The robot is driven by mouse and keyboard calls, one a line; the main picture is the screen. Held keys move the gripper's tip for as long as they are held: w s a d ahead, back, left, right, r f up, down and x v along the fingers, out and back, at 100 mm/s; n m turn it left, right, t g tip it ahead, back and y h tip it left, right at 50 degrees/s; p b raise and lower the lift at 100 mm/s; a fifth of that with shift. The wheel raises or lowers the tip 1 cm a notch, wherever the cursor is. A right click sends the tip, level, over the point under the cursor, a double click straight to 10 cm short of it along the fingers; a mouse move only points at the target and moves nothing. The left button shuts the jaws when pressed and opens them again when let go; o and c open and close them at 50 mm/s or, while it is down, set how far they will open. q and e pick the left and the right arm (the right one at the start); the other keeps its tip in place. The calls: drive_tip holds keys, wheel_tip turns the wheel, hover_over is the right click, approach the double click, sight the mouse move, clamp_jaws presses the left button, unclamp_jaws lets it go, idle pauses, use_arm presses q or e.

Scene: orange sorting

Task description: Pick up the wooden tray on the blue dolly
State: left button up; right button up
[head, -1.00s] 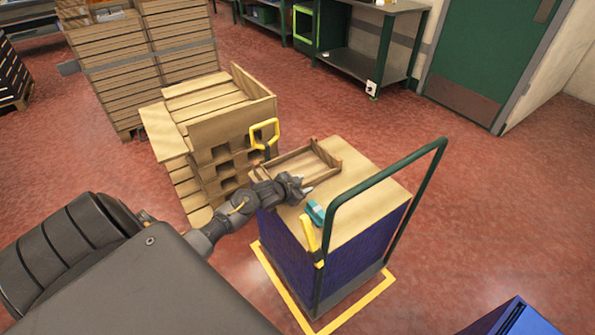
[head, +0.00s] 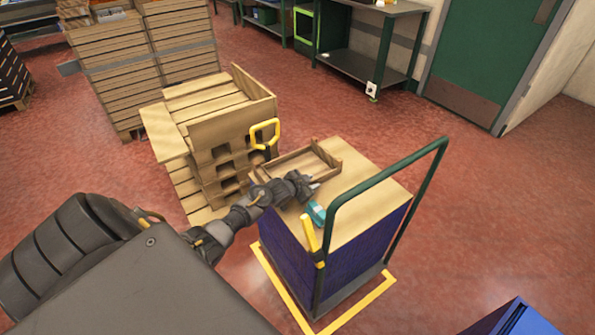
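The wooden tray (head: 318,151) is a shallow open box lying on the wooden top of the blue dolly (head: 376,241), toward the back left of that top. My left gripper (head: 315,187) is at the tray's near side, over the dolly top. Its fingers are small and partly hidden by the wrist, so I cannot tell if they are open or touch the tray. The tray rests flat. My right gripper is not in view.
The dolly has a green handle frame (head: 436,165) on its right and a yellow handle (head: 309,232). A teal object (head: 317,213) lies on its top near the gripper. Stacked pallets and a wooden crate (head: 232,122) stand close left. Red floor is clear to the right.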

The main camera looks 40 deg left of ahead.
use_arm(q)
clamp_jaws()
wheel_tip(320, 180, up, 10)
drive_tip(key=shift+p, duration=0.4)
